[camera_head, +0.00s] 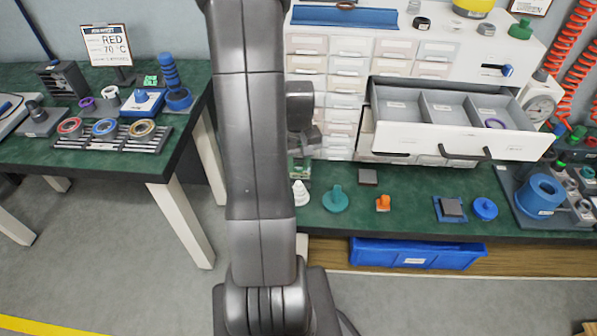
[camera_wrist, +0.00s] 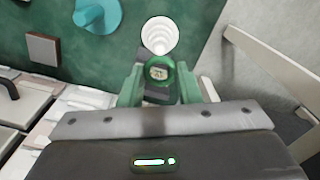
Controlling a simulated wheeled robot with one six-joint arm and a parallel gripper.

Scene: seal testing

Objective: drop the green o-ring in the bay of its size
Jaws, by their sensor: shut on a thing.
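My gripper (camera_wrist: 158,82) is shut on the green o-ring (camera_wrist: 158,64), which shows between the fingertips in the wrist view. In the head view my gripper (camera_head: 303,166) is mostly hidden behind my arm, in front of the drawer cabinet and above the bench. The open drawer (camera_head: 458,148) is to the right of my gripper and apart from it. It has three bays: a left bay (camera_head: 397,106), a middle bay (camera_head: 443,112) and a right bay (camera_head: 510,128). A purple ring (camera_head: 494,123) lies in the right bay; the left and middle bays look empty. The bay labels are too small to read.
A white stepped cone (camera_head: 299,193) stands just beyond my fingertips in the wrist view. A teal cone (camera_head: 335,199), a dark block (camera_head: 368,177) and an orange part (camera_head: 383,203) are on the green bench. The side table (camera_head: 100,165) holds a rack of rings.

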